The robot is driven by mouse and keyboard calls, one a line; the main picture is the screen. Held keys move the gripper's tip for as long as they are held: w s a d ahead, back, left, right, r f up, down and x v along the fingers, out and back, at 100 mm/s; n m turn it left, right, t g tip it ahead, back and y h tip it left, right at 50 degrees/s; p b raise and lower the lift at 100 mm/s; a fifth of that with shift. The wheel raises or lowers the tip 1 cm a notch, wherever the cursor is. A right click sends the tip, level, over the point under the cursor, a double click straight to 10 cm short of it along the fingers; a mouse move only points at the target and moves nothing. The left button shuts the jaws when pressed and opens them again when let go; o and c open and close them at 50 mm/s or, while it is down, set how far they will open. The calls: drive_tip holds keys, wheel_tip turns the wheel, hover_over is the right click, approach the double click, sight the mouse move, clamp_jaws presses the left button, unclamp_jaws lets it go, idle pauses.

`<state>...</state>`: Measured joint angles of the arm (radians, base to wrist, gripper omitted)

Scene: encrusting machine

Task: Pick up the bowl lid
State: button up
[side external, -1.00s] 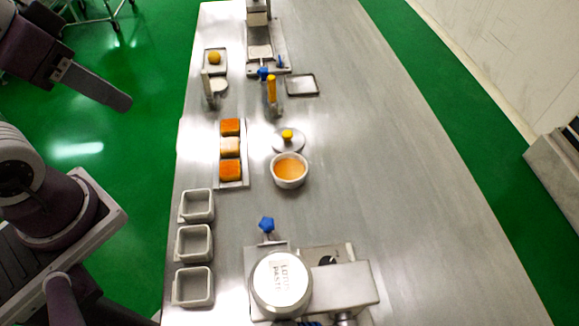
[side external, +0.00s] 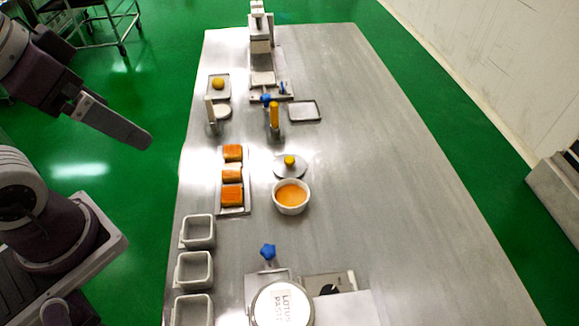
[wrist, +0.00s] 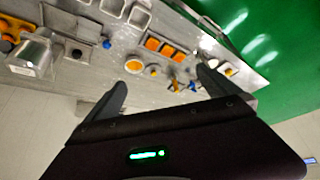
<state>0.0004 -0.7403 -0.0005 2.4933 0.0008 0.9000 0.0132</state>
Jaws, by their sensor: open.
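The bowl lid (side external: 290,170) is a grey disc with a yellow knob. It lies on the steel table just behind the white bowl (side external: 291,197), which holds orange filling. In the wrist view the lid (wrist: 152,71) appears small and distant, just right of the bowl (wrist: 134,66). My gripper (wrist: 161,78) is open and empty, its two dark fingers spread apart with the lid in the gap between them in the picture, far beyond. In the side view my gripper (side external: 112,122) hangs left of the table, well away from the lid.
Square containers (side external: 198,231) line the left edge. A machine with a canister labelled lotus paste (side external: 283,305) stands in front. Blue- and yellow-topped items (side external: 274,118) stand behind. The table's right half is clear.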

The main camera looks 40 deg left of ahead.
drive_tip(key=w+r+m+g, duration=0.1)
drive_tip(key=w+m, duration=0.3)
drive_tip(key=w, duration=0.3)
drive_tip(key=m+g, duration=0.4)
drive_tip(key=m, duration=1.3)
hover_over(290, 159)
wheel_tip(290, 159, down, 20)
drive_tip(key=f, duration=0.2)
drive_tip(key=f+m, duration=0.1)
drive_tip(key=f, duration=0.1)
drive_tip(key=shift+w+g, duration=0.3)
drive_tip(key=f, duration=0.6)
drive_tip(key=shift+s+f, duration=0.3)
drive_tip(key=shift+c, duration=0.4)
